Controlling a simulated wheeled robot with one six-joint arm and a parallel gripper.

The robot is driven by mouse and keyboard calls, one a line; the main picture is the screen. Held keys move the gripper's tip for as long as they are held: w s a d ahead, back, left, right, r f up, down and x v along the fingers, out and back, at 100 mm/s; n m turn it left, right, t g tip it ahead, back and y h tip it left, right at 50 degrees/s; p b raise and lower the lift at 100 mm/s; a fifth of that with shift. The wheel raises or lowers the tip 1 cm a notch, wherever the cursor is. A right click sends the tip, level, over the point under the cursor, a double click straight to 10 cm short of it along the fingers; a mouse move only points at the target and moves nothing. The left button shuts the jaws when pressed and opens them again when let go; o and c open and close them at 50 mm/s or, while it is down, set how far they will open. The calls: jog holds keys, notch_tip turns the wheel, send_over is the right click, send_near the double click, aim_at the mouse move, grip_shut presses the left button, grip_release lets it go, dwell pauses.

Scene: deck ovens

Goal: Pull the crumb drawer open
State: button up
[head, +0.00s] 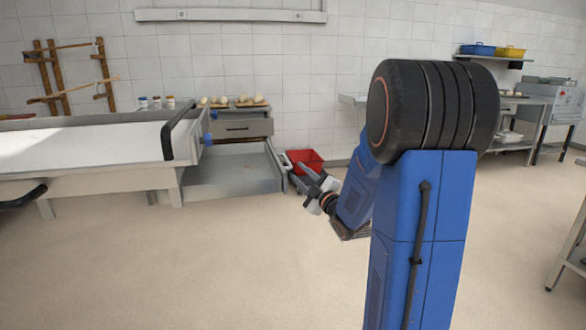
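A grey drawer front with a dark handle (237,128) sits in a low cabinet against the back wall. It looks shut. Below it is a wide, shallow grey tray-like part (230,172) with a raised right side; I cannot tell for sure which of these is the crumb drawer. My gripper (304,177) is low, right of the grey tray, pointing up and left. Its two dark fingers look apart with nothing between them, and it appears clear of both drawer front and tray. My blue arm hides the area behind it.
A long white belt table (80,148) fills the left side. A red bin (305,159) stands behind my gripper. A steel bench (515,100) stands at the back right. The floor in front is clear.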

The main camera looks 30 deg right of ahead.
jog(key=v, duration=0.8)
dwell(0.4)
